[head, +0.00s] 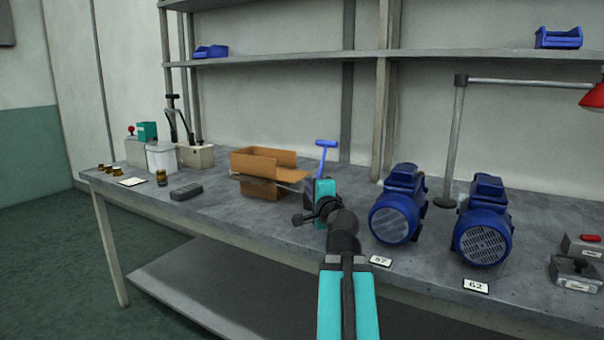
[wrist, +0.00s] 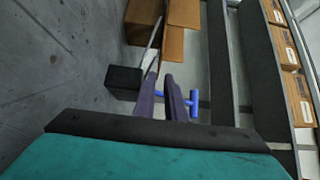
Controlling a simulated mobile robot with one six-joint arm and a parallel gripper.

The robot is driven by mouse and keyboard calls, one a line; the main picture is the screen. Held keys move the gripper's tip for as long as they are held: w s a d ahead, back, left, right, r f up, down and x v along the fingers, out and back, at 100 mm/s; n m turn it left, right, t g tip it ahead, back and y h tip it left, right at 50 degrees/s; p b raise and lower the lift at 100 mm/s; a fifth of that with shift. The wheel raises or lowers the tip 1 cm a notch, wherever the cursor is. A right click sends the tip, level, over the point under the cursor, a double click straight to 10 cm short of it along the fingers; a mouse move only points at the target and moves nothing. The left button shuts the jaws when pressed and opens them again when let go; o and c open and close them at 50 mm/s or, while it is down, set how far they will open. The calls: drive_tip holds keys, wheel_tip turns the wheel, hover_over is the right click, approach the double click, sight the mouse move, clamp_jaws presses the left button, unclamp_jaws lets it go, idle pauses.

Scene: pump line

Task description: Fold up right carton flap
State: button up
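The brown carton (head: 252,161) stands open on the bench left of centre. Its right flap (head: 288,173) sticks out to the right, roughly level. In the wrist view, brown carton parts (wrist: 175,45) show at the top. My gripper (head: 308,190) is just right of and in front of the carton. In the wrist view its two dark fingers (wrist: 160,76) have a narrow gap, with no carton board visible between them. A thin grey strip (head: 270,182) runs along the carton's front toward my gripper; I cannot tell whether they touch.
A blue T-shaped tool (head: 325,148) stands behind my gripper. Two blue motors (head: 396,210) are to the right. A dark grey box (head: 186,191) lies left of the carton. A shelf (head: 300,58) runs above the bench. Bare bench (head: 225,205) lies front-left of the carton.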

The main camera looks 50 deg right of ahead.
sight(302, 177)
drive_tip(key=shift+p+x, duration=0.9)
drive_tip(key=shift+p, duration=2.3)
drive_tip(key=p+x, duration=0.2)
drive_tip(key=x, duration=0.1)
drive_tip(key=shift+r, duration=0.1)
drive_tip(key=shift+w+d, duration=0.25)
drive_tip(key=shift+b+x, duration=0.4)
drive_tip(key=shift+x, duration=1.85)
clamp_jaws()
